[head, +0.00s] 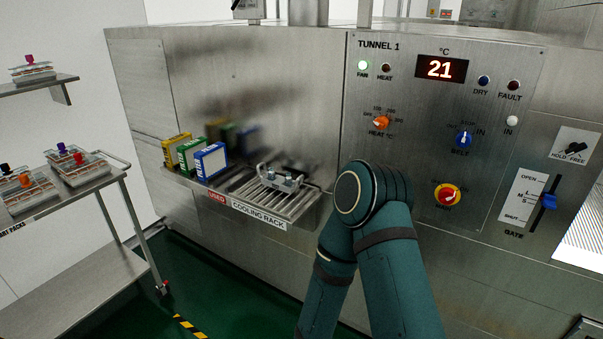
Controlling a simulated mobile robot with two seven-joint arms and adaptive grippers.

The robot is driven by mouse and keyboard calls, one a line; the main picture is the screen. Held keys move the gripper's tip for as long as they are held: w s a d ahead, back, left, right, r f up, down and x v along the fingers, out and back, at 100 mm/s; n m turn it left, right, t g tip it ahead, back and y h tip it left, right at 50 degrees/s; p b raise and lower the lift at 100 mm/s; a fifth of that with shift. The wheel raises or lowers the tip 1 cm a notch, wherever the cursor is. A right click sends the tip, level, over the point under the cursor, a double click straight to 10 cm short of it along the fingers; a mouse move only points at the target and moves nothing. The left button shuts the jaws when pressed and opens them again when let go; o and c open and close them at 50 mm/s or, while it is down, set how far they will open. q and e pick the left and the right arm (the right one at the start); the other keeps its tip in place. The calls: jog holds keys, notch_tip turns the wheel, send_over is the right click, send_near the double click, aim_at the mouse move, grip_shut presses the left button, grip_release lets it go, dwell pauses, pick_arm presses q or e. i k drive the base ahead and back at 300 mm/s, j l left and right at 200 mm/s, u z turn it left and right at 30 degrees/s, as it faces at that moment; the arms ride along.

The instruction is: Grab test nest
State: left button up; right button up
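A small metal holder with a raised wire handle and pale bluish pieces (281,178) sits on the slatted cooling rack (296,204), toward the rack's back. It may be the test nest; no label on it can be read. Neither gripper shows. One teal arm of mine rises from the bottom centre and bends at a joint just right of the rack. It covers part of the panel behind it, and its hand cannot be seen.
Yellow, green and blue boxes (211,162) stand on the rack's left end, by a red "USED" label (217,197). A cart (100,181) with knobbed clear packs is at left. The TUNNEL 1 panel (440,120) is at right. Green floor is open between cart and machine.

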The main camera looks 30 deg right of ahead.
aim_at(279, 183)
jog(key=i+j+z, duration=0.2)
jog(key=i+z, duration=0.25)
jog(key=i+j+z, duration=0.2)
jog(key=z, duration=0.3)
jog(key=i+j+z, duration=0.2)
jog(key=j+z, duration=0.25)
jog(key=i+j+z, duration=0.1)
jog(key=j+z, duration=0.35)
